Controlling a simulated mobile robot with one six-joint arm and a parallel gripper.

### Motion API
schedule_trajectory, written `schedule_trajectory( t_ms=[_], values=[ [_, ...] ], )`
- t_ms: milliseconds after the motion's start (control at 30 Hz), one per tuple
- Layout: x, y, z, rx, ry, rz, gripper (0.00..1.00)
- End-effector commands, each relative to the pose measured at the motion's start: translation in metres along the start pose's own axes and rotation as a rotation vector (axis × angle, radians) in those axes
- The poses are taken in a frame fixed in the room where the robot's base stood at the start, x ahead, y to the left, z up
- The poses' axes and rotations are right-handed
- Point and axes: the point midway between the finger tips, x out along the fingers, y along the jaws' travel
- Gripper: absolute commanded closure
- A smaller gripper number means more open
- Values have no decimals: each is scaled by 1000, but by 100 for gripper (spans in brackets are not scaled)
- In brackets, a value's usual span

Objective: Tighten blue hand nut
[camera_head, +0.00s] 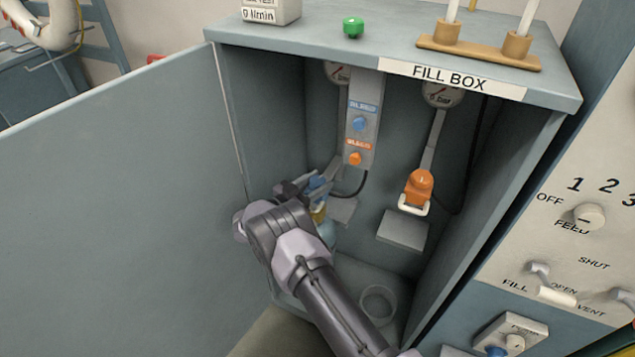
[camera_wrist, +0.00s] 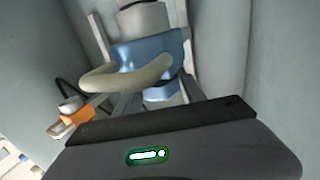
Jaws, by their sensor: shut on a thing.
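The blue hand nut (camera_head: 316,183) is at the left inside of the fill box, above a yellow-collared, pale blue cylinder top (camera_head: 326,232). My gripper (camera_head: 312,188) reaches in from the front and is shut on the blue hand nut, its fingers partly covering it. In the wrist view the blue nut (camera_wrist: 150,55) sits close ahead, between pale finger bars, with a beige looped handle (camera_wrist: 125,75) across its front. The thread and the seat of the nut are hidden, so I cannot tell how tight it is.
An orange fitting (camera_head: 419,186) with a white loop hangs to the right over a grey block (camera_head: 402,230). A panel with blue and orange knobs (camera_head: 359,124) is at the back. The open door (camera_head: 110,200) fills the left. A clear ring (camera_head: 378,303) lies on the floor.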

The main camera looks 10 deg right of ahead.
Motion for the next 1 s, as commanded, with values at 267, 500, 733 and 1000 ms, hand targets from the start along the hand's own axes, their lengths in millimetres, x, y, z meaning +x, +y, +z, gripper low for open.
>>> schedule_trajectory(
  t_ms=[267, 500, 733, 1000],
  values=[
    [0, 0, 0, -1, 0, 41, 93],
    [0, 0, 0, -1, 1, 43, 93],
    [0, 0, 0, 0, 1, 42, 33],
    [0, 0, 0, 0, 1, 42, 31]
  ],
)
